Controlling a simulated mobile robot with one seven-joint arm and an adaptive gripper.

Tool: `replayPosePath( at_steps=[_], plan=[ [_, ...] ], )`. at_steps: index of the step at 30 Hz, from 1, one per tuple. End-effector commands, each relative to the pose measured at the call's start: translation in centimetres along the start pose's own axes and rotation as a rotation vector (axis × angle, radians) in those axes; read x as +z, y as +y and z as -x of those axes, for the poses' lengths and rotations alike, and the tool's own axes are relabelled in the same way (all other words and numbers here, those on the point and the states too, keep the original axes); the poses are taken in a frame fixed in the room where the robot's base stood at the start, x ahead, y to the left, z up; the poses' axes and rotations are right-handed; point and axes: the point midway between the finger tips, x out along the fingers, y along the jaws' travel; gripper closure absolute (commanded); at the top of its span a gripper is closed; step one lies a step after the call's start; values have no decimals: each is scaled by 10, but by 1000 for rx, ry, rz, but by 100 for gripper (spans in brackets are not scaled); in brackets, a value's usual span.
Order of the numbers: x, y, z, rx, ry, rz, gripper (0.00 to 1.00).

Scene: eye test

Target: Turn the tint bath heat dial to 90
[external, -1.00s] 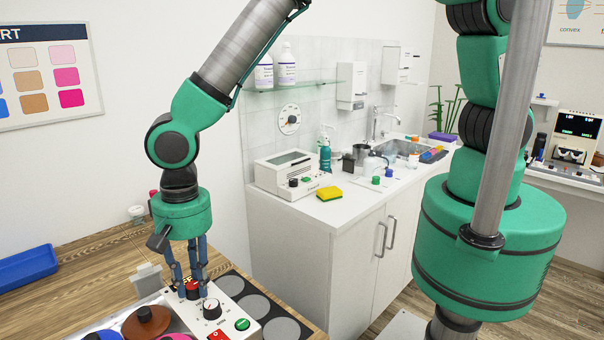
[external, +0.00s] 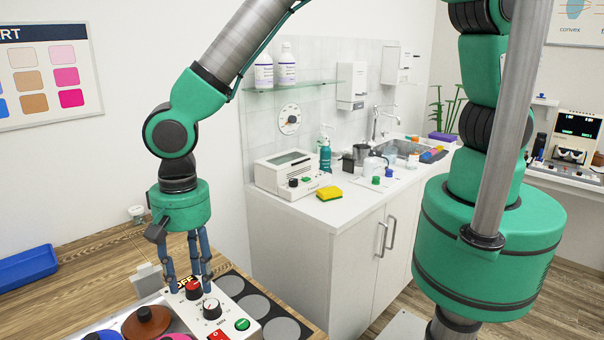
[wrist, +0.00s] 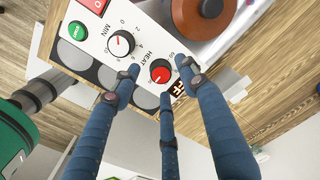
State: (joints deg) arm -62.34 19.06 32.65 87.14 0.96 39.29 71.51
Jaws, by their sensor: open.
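The tint bath's white control panel (external: 224,301) is at the bottom of the external view. Its red heat dial (wrist: 160,72) has a white pointer mark and printed numbers around it; the dial also shows in the external view (external: 193,291). The setting is too small to read surely. My gripper (wrist: 160,80) is open, its three blue fingers spread around the red dial. The fingers seem apart from the dial. In the external view my gripper (external: 191,285) points down at the dial. A small dark display (wrist: 178,88) with orange characters, seemingly OFF, sits beside the dial, partly behind a finger.
A black-faced MIN dial (wrist: 121,43), a green button (wrist: 77,30) and a red switch (external: 217,335) share the panel. A brown-lidded pot (external: 146,322) sits close by in the bath. Grey discs (external: 267,307) lie right of the panel. A blue tray (external: 25,267) lies far left.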

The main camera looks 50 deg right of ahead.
Motion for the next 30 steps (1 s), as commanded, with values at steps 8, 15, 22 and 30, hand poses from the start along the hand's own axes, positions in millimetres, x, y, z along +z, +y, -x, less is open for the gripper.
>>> replayPosePath(
  at_steps=[8,15,22,30],
  plan=[
    [0,0,44,-3,1,0,56],
    [0,0,80,-1,0,0,56],
    [0,0,99,0,-1,0,56],
    [0,0,102,1,-1,0,56]
  ],
)
